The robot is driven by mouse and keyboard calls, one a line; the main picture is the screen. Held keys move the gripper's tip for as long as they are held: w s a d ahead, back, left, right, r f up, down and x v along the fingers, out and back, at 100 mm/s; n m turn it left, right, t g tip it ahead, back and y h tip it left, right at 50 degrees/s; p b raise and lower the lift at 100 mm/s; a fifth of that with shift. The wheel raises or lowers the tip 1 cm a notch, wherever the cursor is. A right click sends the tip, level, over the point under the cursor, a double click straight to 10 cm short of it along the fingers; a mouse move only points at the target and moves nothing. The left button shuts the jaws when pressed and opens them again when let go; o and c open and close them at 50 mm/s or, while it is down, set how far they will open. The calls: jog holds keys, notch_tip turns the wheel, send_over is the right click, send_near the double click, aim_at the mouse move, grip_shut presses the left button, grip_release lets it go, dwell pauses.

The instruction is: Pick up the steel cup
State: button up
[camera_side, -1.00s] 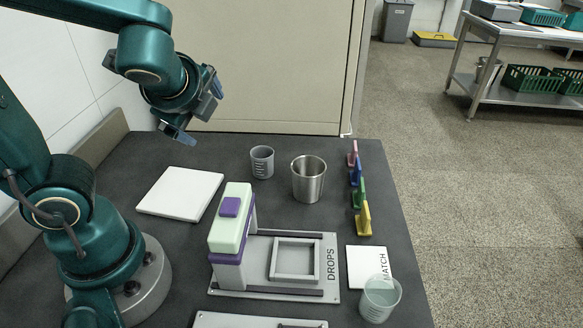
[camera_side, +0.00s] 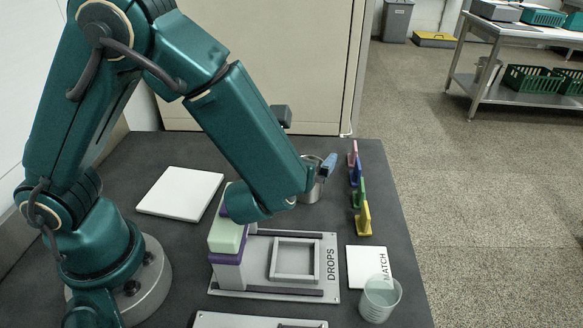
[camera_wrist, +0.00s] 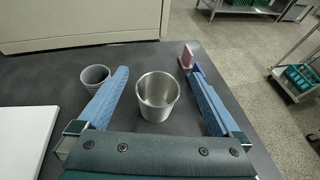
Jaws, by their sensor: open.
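The steel cup (camera_wrist: 157,97) stands upright on the dark table in the wrist view, between the two blue fingers of my open gripper (camera_wrist: 163,95), with a gap on each side. In the side view my forearm hides most of the steel cup (camera_side: 313,190); only part of its wall shows. One blue fingertip of my gripper (camera_side: 328,162) shows at the cup's rim there. I cannot tell whether it touches.
A grey measuring cup (camera_wrist: 95,77) stands just left of the left finger. Coloured upright tabs (camera_side: 360,190) line the right. A white plate (camera_side: 180,193), a DROPS fixture (camera_side: 328,275), a MATCH card (camera_side: 365,262) and a clear beaker (camera_side: 380,300) lie around.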

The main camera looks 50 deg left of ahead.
jog(key=shift+f, duration=0.75)
notch_tip(320, 180, down, 3)
jog(key=shift+x, duration=1.45)
jog(key=shift+r, duration=0.15)
jog(key=shift+c, duration=0.3)
jog(key=c, duration=1.2)
jog(key=shift+c, duration=0.2)
